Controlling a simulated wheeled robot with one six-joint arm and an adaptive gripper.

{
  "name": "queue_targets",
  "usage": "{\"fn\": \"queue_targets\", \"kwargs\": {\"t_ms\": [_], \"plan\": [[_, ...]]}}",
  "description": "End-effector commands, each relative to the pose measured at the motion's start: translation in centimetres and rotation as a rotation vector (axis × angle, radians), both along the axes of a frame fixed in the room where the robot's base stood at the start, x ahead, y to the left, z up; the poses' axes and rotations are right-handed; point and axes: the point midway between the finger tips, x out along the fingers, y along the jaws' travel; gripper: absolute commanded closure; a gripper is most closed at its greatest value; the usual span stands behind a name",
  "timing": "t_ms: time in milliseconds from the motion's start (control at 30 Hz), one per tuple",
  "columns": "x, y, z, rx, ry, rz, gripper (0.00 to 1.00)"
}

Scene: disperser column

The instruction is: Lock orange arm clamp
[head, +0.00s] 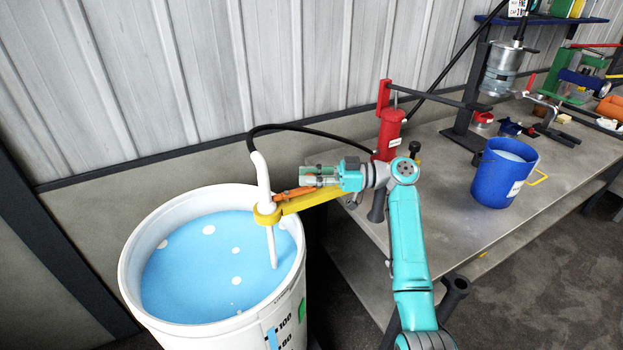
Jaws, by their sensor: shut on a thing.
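The orange clamp lever (288,194) lies along the top of the yellow arm (320,196), close to its ring. The ring is around a white pipe (263,175) that stands nearly upright and reaches down into the drum. My gripper (308,178) comes in from the right, just above the yellow arm, and is shut on the orange lever. The fingers hide part of the lever, and the exact grip is too small to make out.
A white drum (135,262) with blue liquid stands below the pipe. A black hose (300,128) runs behind my gripper to a red cylinder (390,135) on the grey bench (445,215). A blue bucket (492,178) stands on the bench to the right.

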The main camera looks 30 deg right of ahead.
Motion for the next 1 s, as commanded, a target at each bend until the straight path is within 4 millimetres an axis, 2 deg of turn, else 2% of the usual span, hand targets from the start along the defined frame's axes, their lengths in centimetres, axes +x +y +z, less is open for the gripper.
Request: {"fn": "queue_targets", "kwargs": {"t_ms": [300, 733, 767, 833, 867, 1000], "plan": [[0.52, 0.08, -0.23, -0.001, 0.005, 0.083, 1.0], [0.56, 0.11, -0.32, -0.002, 0.006, 0.09, 1.0], [0.56, 0.11, -0.33, -0.002, 0.006, 0.09, 0.71], [0.57, 0.11, -0.29, -0.001, 0.006, 0.09, 0.53], [0.56, 0.1, -0.27, -0.001, 0.006, 0.089, 0.49], [0.56, 0.07, -0.2, -0.002, 0.004, 0.089, 0.49]]}}
